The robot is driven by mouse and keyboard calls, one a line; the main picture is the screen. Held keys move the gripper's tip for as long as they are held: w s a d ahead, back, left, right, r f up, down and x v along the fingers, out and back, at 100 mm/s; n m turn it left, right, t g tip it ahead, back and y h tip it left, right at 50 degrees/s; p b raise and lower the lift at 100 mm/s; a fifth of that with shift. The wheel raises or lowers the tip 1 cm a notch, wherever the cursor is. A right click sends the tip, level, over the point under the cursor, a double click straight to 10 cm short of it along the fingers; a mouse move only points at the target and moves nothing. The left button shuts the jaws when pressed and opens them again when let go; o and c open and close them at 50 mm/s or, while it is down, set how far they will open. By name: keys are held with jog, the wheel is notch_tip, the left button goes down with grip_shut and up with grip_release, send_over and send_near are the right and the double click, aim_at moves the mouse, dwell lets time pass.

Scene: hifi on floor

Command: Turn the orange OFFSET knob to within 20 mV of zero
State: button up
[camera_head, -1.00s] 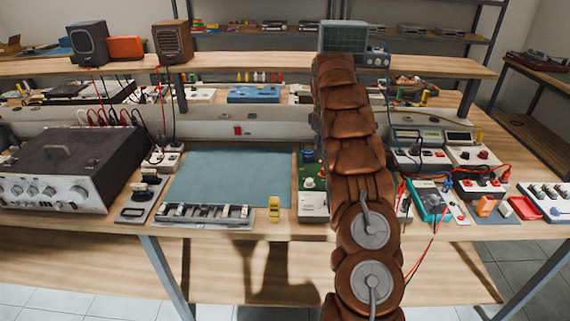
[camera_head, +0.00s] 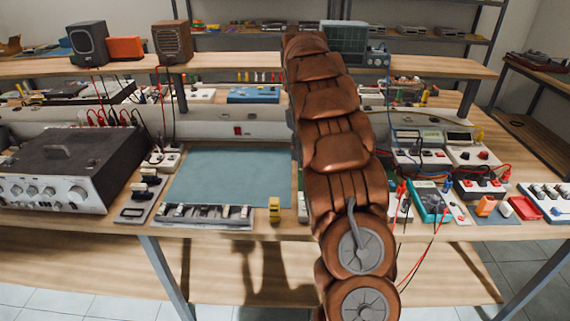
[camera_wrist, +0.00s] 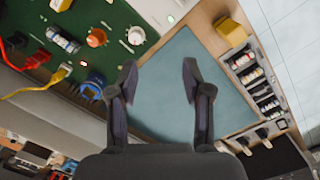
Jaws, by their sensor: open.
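The orange knob (camera_wrist: 97,37) is on a green circuit board (camera_wrist: 115,62) at the upper left of the wrist view. A white knob (camera_wrist: 136,36) is to its right and a blue knob (camera_wrist: 92,88) is lower down. My gripper (camera_wrist: 160,76) is open and empty. Its fingers show over the teal mat, to the right of and below the orange knob, apart from it. In the head view my arm hides the board almost wholly, and my gripper is not visible there. A teal meter (camera_head: 431,203) lies on the bench to the right; its reading is too small to tell.
Red and yellow plugs with leads (camera_wrist: 38,60) stand at the board's left edge. A yellow block (camera_head: 274,209) and a tray of parts (camera_head: 205,215) lie at the bench front. The teal mat (camera_head: 228,175) is clear. An amplifier (camera_head: 75,165) stands at left.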

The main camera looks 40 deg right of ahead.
jog(key=s+a+r, duration=0.1)
jog(key=s+a, duration=0.2)
jog(key=a, duration=0.2)
jog(key=s+a+r+m, duration=0.1)
jog(key=s+a+r, duration=0.1)
jog(key=a, duration=0.4)
jog(key=shift+s, duration=0.8)
jog(key=s+a+f, duration=0.1)
jog(key=s+a, duration=0.5)
jog(key=s, duration=0.4)
jog(key=s+a+f, duration=0.2)
jog(key=s+a, duration=0.5)
jog(key=s, duration=0.2)
jog(key=s+a+f+m+g, duration=0.1)
jog(key=s+a+f, duration=0.1)
jog(key=s+a, duration=0.5)
jog(key=s, duration=0.3)
jog(key=shift+s+f, duration=0.25)
jog(key=shift+s, duration=0.05)
jog(key=shift+c, duration=0.8)
jog(key=shift+d, duration=0.1)
